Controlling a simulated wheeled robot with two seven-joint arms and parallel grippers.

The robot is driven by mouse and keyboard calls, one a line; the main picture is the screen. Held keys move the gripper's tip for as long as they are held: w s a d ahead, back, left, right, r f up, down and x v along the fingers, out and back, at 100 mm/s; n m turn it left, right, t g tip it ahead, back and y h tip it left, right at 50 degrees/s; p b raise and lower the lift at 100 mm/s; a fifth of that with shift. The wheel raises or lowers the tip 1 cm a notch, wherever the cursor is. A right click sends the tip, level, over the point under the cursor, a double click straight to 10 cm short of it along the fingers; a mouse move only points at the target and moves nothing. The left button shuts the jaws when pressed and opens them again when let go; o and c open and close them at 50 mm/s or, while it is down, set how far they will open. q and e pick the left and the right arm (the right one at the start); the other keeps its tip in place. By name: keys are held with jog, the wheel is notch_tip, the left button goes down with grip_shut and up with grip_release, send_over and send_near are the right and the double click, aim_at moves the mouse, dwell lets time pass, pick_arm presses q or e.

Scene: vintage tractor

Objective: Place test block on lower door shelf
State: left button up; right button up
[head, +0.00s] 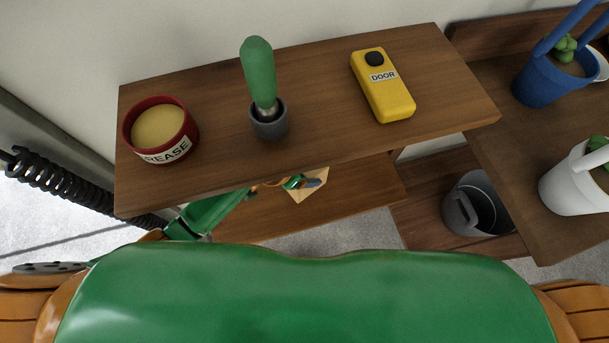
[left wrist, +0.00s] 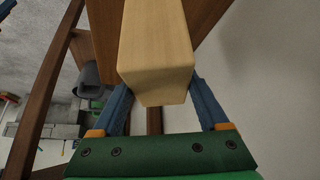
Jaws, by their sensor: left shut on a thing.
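The test block is a pale wooden block; in the head view a small part of it (head: 309,190) shows below the front edge of the upper shelf. In the left wrist view the block (left wrist: 156,48) fills the space between the blue fingers. My left gripper (head: 305,183) is shut on it, with its arm reaching under the upper shelf. The lower shelf (head: 350,205) is a brown board beneath, partly hidden by the upper one. The block appears over it; I cannot tell whether they touch. My right gripper is not in view.
A grey bucket (head: 478,205) and potted plants stand at right. The lower shelf's right part looks clear.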

pick_arm(q)
notch_tip(320, 180, down, 4)
jog(key=shift+r+b, duration=0.2)
jog(key=shift+b, duration=0.35)
jog(key=shift+w+f, duration=0.15)
jog(key=shift+f, duration=0.15)
jog(key=o, duration=1.6)
jog(key=shift+a, duration=0.1)
jog(key=shift+c, duration=0.2)
jog(key=p+v, duration=0.2)
jog(key=v, duration=0.4)
jog(key=shift+r+p, duration=0.3)
jog(key=shift+p, duration=0.05)
jog(key=shift+s+a+r, duration=0.3)
jog(key=shift+r, duration=0.1)
jog(key=shift+f, duration=0.1)
